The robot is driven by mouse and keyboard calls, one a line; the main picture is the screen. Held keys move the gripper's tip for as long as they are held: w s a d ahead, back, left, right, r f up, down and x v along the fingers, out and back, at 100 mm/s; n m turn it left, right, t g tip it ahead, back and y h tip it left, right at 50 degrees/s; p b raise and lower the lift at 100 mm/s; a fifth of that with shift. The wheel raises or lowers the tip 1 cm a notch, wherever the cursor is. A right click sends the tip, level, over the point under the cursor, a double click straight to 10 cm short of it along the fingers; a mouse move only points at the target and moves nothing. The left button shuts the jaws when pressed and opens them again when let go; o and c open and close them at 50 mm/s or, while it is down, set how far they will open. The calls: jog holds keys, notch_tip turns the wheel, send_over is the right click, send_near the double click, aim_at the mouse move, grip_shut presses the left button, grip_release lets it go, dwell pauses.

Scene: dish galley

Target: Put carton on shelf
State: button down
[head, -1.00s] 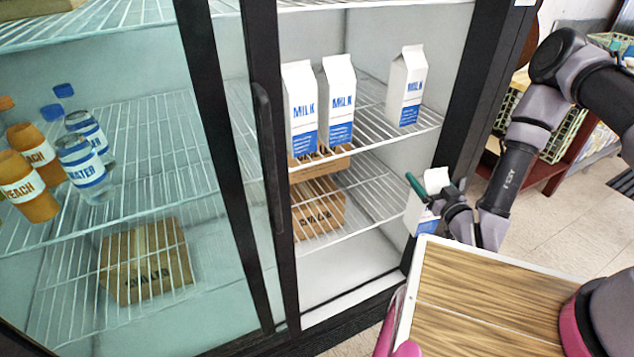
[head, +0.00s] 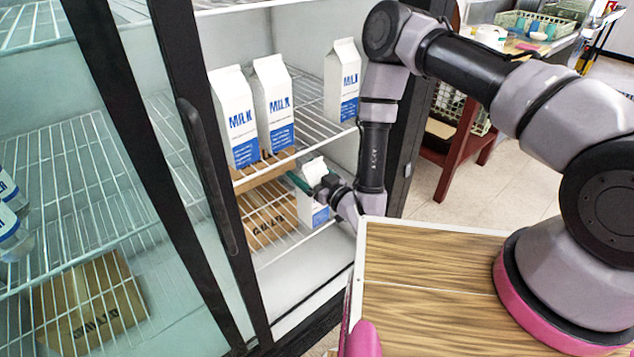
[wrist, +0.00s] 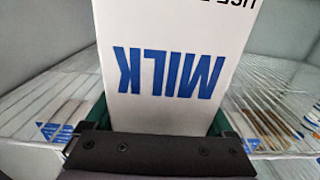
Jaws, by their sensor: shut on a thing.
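A white and blue milk carton (head: 313,193) is in my gripper (head: 306,183), inside the open right side of the fridge. The wrist view shows the carton (wrist: 175,70) close up between the green fingers, its MILK lettering upside down. In the head view it is upright or nearly so, in front of the lower wire shelf and below the upper wire shelf (head: 318,128). Three other milk cartons stand on the upper shelf: two together at the left (head: 232,115) (head: 272,100) and one at the right (head: 342,80). I cannot tell whether the held carton touches a shelf.
A cardboard box (head: 268,222) sits on the lower shelf, left of the held carton. The fridge door frame and handle (head: 208,175) stand at the left. The upper shelf has a gap between its cartons. A red cart (head: 452,160) stands outside.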

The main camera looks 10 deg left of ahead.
jog(key=x, duration=1)
notch_tip(320, 180, down, 7)
jog(key=shift+w, duration=0.2)
grip_release()
jog(key=shift+f, duration=0.15)
jog(key=shift+s, duration=0.1)
jog(key=v, duration=1)
jog(key=shift+s+d, duration=0.25)
jog(key=shift+d, duration=0.05)
jog(key=shift+s+d, duration=0.4)
jog(key=shift+s, duration=0.05)
